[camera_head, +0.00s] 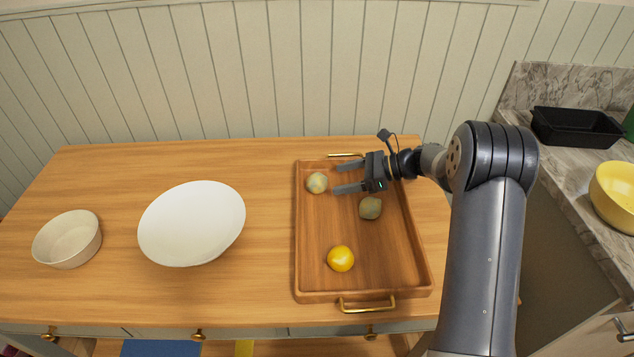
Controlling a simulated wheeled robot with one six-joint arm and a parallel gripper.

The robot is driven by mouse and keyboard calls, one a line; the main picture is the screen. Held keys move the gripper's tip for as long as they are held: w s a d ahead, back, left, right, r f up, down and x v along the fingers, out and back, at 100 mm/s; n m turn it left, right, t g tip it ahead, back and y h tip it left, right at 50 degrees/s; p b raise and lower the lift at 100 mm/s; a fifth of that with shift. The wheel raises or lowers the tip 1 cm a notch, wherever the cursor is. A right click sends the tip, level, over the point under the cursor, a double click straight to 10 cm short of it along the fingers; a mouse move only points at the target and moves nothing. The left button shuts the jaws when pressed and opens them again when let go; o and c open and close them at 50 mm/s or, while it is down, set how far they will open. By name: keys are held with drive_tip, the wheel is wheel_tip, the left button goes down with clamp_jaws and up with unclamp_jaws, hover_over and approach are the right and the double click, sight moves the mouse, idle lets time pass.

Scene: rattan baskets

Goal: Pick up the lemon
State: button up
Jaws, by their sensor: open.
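A bright yellow lemon (341,258) lies in the near part of a wooden tray (302,270) with brass handles. A pale, yellowish-grey round thing (317,183) lies at the tray's far left. A grey-green round thing (370,208) lies near the tray's middle right. My gripper (348,181) is over the far part of the tray, with its two fingers apart and pointing left. Its fingertips are just right of the pale round thing, and nothing shows between them. The yellow lemon is well nearer than the gripper.
A large white bowl (192,223) and a smaller cream bowl (67,239) stand left of the tray on the wooden table (120,170). At the right, a marble counter holds a black pan (576,128) and a yellow bowl (614,196). A panelled wall stands behind.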

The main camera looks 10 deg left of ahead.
sight(323, 182)
drive_tip(key=shift+w+a+f, duration=0.1)
drive_tip(key=shift+a+f, duration=0.1)
drive_tip(key=shift+a, duration=0.5)
drive_tip(key=p+x, duration=0.1)
drive_tip(key=x, duration=0.4)
drive_tip(key=shift+f, duration=0.15)
drive_tip(key=c, duration=1.1)
drive_tip(key=shift+o, duration=0.2)
